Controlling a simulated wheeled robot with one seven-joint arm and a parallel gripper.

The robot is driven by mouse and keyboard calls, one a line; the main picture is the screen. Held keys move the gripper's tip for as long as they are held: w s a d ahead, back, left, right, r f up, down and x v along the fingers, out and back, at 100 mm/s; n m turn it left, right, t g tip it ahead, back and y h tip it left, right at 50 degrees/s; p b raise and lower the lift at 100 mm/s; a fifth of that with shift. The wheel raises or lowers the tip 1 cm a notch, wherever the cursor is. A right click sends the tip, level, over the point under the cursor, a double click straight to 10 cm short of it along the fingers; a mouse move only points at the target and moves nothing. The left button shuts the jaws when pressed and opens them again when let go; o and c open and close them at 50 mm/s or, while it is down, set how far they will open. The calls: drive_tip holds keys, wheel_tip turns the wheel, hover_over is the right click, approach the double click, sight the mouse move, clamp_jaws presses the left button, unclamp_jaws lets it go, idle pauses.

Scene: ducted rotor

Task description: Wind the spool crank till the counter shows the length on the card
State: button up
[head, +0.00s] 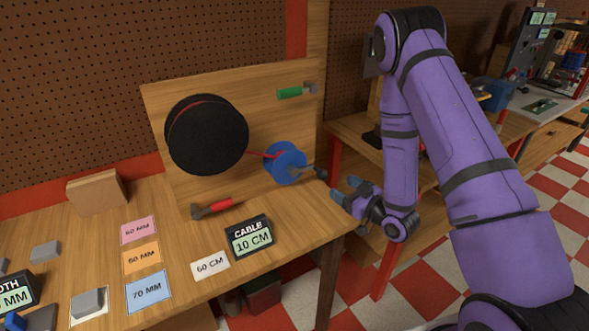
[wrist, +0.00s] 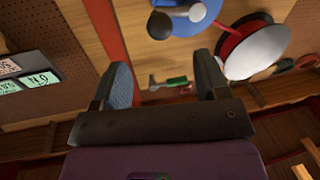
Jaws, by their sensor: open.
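The blue spool (head: 285,162) is mounted on an upright wooden board, with red cable running to it from a large black reel (head: 206,134). Its crank (head: 312,172) sticks out to the right. The counter (head: 250,238) on the table reads "CABLE 10 CM". A white card (head: 210,265) beside it reads "60 CM". My gripper (head: 352,195) is open and empty, just right of the crank and apart from it. In the wrist view, the blue spool (wrist: 195,17) and the dark crank (wrist: 160,24) show at the top, beyond the open fingers (wrist: 163,82).
A red-handled tool (head: 212,208) lies below the reel. Pink, orange and blue cards (head: 149,290) and grey blocks (head: 46,251) lie at left. Open floor (head: 400,277) is right of the table.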

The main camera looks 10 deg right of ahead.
drive_tip(key=v, duration=0.2)
drive_tip(key=a+v, duration=0.1)
drive_tip(key=v, duration=0.2)
drive_tip(key=shift+s, duration=0.2)
idle(0.4)
drive_tip(key=shift+d, duration=0.15)
